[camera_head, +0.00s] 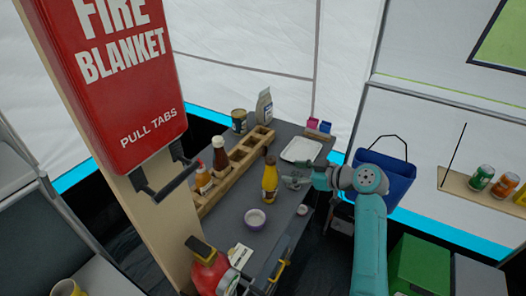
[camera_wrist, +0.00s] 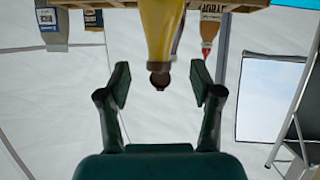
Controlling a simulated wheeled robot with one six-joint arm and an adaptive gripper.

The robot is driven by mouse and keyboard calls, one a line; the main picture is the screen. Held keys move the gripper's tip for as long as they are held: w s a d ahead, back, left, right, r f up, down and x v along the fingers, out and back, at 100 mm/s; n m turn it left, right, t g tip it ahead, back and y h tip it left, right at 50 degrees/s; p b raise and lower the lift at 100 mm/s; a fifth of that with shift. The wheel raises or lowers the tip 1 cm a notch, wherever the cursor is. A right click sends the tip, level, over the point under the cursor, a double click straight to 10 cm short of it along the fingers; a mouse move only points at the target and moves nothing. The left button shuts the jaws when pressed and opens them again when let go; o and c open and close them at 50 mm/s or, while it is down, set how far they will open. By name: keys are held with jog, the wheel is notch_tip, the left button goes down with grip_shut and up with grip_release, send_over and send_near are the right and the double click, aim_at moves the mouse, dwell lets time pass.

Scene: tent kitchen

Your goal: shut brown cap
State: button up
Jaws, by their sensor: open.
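A yellow bottle (camera_head: 269,182) stands upright on the dark table, with its brown cap (camera_head: 270,160) on top. In the wrist view, which looks upside down, the yellow bottle (camera_wrist: 161,28) hangs from the top edge. Its brown cap (camera_wrist: 160,69) points down, with a small darker tip at its end. My gripper (camera_head: 290,183) is just right of the bottle in the head view. In the wrist view my gripper (camera_wrist: 161,84) is open, one finger on each side of the cap's line, touching nothing visible. I cannot tell whether the cap's lid is open.
A wooden rack (camera_head: 240,155) behind holds a dark sauce bottle (camera_head: 219,158) and a red-capped syrup bottle (camera_head: 203,179). A small bowl (camera_head: 256,219) stands in front. A white tray (camera_head: 301,150) lies behind my gripper. A can (camera_head: 239,121) and pouch (camera_head: 264,107) stand at the back.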

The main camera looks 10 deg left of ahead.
aim_at(264, 151)
notch_tip(264, 151, up, 7)
jog(key=w+a+n+g, duration=0.1)
jog(key=w+n, duration=0.1)
jog(key=shift+y, duration=0.4)
jog(key=x, duration=1.1)
jog(key=shift+s+a, duration=0.1)
jog(key=shift+s, duration=0.3)
jog(key=c, duration=1.2)
